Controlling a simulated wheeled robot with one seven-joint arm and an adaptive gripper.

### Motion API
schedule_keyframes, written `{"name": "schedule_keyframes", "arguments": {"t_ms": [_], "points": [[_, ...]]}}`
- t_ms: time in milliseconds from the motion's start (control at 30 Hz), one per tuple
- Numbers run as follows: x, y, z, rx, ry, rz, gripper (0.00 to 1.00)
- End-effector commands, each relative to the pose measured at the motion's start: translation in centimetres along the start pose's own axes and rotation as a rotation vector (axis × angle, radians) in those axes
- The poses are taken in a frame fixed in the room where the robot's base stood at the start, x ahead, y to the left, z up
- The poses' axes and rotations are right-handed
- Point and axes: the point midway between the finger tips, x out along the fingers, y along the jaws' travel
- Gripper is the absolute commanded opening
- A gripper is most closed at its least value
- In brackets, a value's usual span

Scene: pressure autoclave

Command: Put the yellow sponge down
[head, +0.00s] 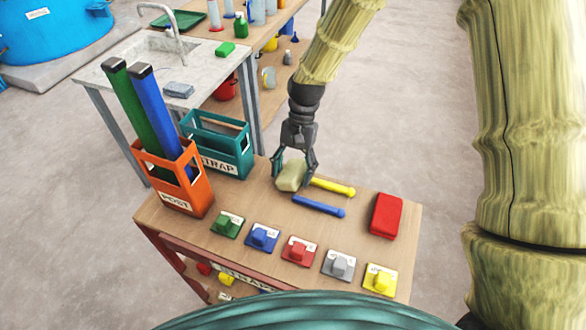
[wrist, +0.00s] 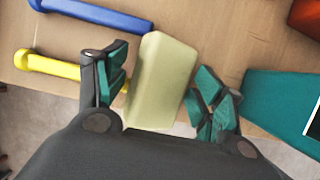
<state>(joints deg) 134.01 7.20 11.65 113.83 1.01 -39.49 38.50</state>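The pale yellow sponge (head: 291,176) is at the back of the wooden table, at the left end of the yellow and blue bars. It appears to rest on the tabletop, though its underside is hidden. My gripper (head: 296,172) points down with its fingers on either side of the sponge. In the wrist view the sponge (wrist: 158,80) stands between the green finger pads. A gap shows at the left pad; the right pad is very close to the sponge. The gripper looks open around it.
A yellow bar (head: 333,187) and a blue bar (head: 319,206) lie right of the sponge. A teal crate (head: 236,163) and an orange crate (head: 187,197) with tall bars stand left. A red block (head: 386,215) lies right. Several coloured knobbed plates line the front.

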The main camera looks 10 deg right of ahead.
Motion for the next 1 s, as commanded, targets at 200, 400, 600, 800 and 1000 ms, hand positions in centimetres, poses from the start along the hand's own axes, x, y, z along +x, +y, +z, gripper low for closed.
{"name": "schedule_keyframes", "arguments": {"t_ms": [200,400,600,800,1000], "points": [[0.0,0.0,0.0,0.000,0.000,0.000,0.74],[-0.3,0.0,0.1,-0.001,0.001,-0.001,0.74],[-2.2,-0.1,0.2,-0.001,0.003,-0.002,0.74],[-5.4,-0.1,0.2,-0.001,0.004,-0.002,0.74],[-8.8,-0.1,0.2,-0.001,0.004,-0.002,0.74]]}}
